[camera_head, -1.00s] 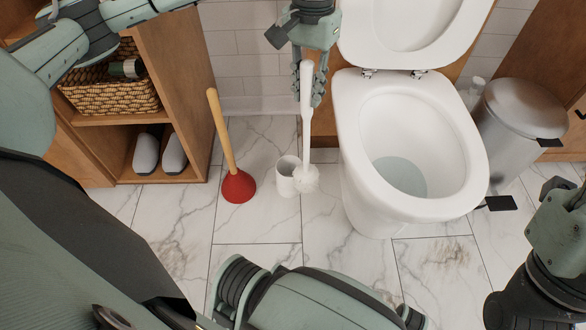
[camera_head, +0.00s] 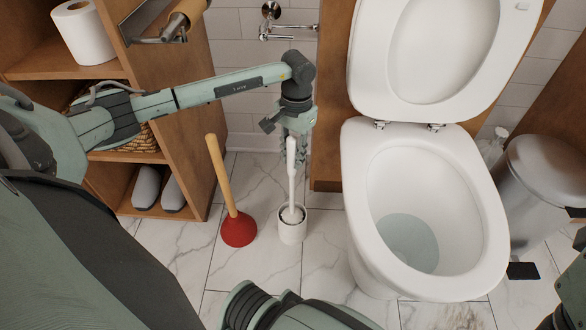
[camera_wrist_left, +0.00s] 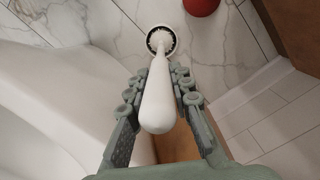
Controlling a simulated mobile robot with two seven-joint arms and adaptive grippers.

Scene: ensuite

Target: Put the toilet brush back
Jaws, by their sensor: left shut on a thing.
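The white toilet brush (camera_head: 291,180) stands nearly upright, its bristle head at the mouth of the white round holder (camera_head: 292,232) on the floor. In the left wrist view the brush handle (camera_wrist_left: 158,100) runs between the fingers toward the holder (camera_wrist_left: 174,42), and the bristles show inside its dark rim. How deep the head sits is hard to tell. My left gripper (camera_head: 292,160) is shut on the upper handle, above the holder. My right gripper's fingers do not show; only part of my right arm is at the right edge.
A red plunger (camera_head: 239,229) with a wooden handle stands just left of the holder. The toilet (camera_head: 365,215), lid up, is close on the right. A metal bin (camera_head: 545,185) stands beyond it. A wooden shelf (camera_head: 205,150) is at the left.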

